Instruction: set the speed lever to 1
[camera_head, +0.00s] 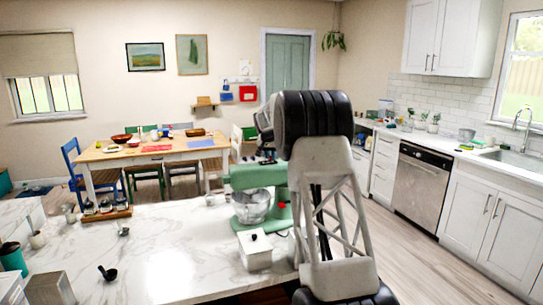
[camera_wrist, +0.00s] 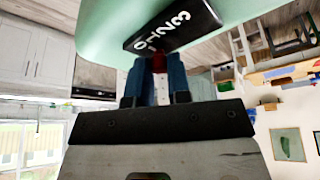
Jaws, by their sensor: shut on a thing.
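The green stand mixer (camera_head: 262,178) stands on the marble counter, with a metal bowl (camera_head: 250,208) under its head. In the wrist view its green body (camera_wrist: 105,28) fills the top. A black speed plate (camera_wrist: 172,30) with white marks 0, 1, 2 and 3 lies on that body. My gripper (camera_wrist: 159,68) has two blue fingers just beside the plate. It is shut on a small red speed lever (camera_wrist: 159,62), mostly hidden between the fingers. I cannot tell exactly which number the lever is at. In the head view my arm hides the gripper.
A white canister (camera_head: 255,252) stands on the counter in front of the mixer. A tray of small jars (camera_head: 105,213) and a small dark-handled cup (camera_head: 108,272) are to the left. The marble counter (camera_head: 170,250) has free room between them.

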